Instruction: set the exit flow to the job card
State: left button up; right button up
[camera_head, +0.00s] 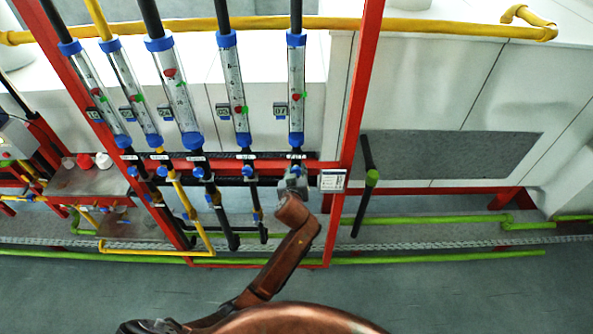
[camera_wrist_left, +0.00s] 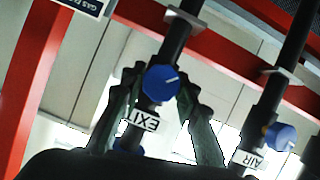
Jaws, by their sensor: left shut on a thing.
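The exit flow tube (camera_head: 296,75) is the rightmost of several clear tubes with blue end caps. Its red float sits about level with a green mark; the scale is too small to read. Below it, my left gripper (camera_head: 293,181) is at the exit valve. The EXIT label (camera_wrist_left: 139,117) shows upside down just below. The white job card (camera_head: 332,180) hangs on the red frame; its text is unreadable. My right gripper is out of view.
The AIR valve's blue knob (camera_wrist_left: 280,137) stands close beside the exit valve. A red upright (camera_head: 356,100) rises just right of the exit tube. A metal shelf (camera_head: 88,182) with small caps is at left.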

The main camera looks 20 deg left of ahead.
pick_arm(q)
jog(key=c, duration=0.3)
jog(key=shift+d+m+y+p, duration=0.1)
jog(key=shift+m+y+p, duration=0.2)
jog(key=shift+m+p, duration=0.15)
jog(key=shift+c, duration=0.2)
jog(key=shift+m+g+y, duration=0.3)
jog(key=shift+m+y, duration=0.1)
jog(key=shift+m, duration=0.15)
jog(key=shift+m+y, duration=0.4)
jog(key=shift+m, duration=0.3)
jog(key=o, duration=1.2)
